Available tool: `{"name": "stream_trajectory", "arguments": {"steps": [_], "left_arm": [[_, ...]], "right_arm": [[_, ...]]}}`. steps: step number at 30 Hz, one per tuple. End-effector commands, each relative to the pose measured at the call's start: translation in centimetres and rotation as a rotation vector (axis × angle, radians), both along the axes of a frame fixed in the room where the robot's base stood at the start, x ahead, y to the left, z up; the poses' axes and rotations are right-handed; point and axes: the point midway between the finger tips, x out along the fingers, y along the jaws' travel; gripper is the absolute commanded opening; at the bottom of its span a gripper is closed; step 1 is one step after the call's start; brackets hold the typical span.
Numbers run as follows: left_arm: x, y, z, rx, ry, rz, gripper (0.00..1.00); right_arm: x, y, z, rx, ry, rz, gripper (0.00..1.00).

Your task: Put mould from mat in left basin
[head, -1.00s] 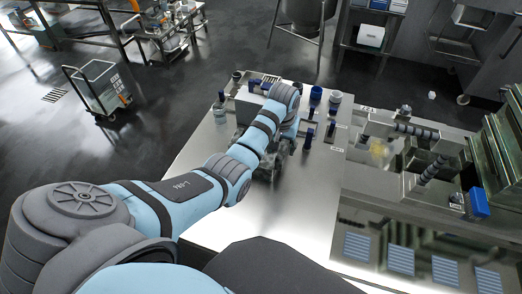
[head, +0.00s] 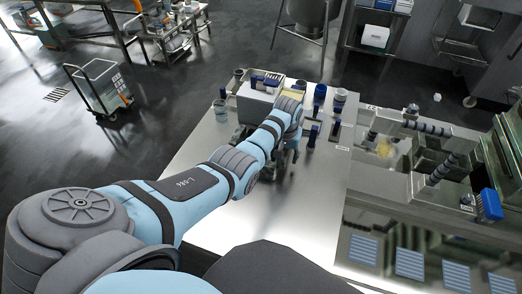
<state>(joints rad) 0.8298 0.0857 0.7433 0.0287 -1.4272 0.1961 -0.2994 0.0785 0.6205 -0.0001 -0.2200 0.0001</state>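My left arm reaches from the left over the steel table (head: 285,215). Its gripper (head: 279,167) points down near the table, mostly hidden behind my wrist. I cannot tell whether it is open or holds anything. I cannot make out a mould or a mat for certain; they may be behind my arm. A small pale yellowish thing (head: 303,96) shows just behind my wrist. The left basin (head: 385,148) is sunk in the steel counter to the right, with something yellowish in it. My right gripper is not in view.
A white box (head: 253,103) and a bottle (head: 220,111) stand at the table's back left. Ridged rollers (head: 446,168) lie beside the basins. The table's front is clear.

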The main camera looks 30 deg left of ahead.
Motion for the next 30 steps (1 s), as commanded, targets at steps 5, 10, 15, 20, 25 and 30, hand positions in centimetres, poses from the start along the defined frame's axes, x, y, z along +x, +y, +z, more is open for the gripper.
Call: {"name": "stream_trajectory", "arguments": {"steps": [5,10,15,20,25,30], "left_arm": [[-0.03,-0.02,-0.24,0.0,0.001,0.0,0.47],[-0.02,-0.02,-0.26,0.0,0.001,0.0,0.47],[-0.02,-0.02,-0.26,0.0,0.001,0.0,0.31],[-0.01,-0.01,-0.25,0.0,0.001,0.0,0.05],[-0.01,-0.01,-0.24,0.0,0.0,0.0,0.0],[0.04,0.01,-0.2,0.0,-0.001,0.0,0.0]], "right_arm": [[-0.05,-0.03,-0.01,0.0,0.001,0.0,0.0],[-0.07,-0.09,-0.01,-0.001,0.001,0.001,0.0],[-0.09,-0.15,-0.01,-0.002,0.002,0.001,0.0],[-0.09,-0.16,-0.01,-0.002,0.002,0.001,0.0],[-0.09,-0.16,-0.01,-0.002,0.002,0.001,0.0],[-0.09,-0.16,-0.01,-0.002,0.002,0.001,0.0]]}}
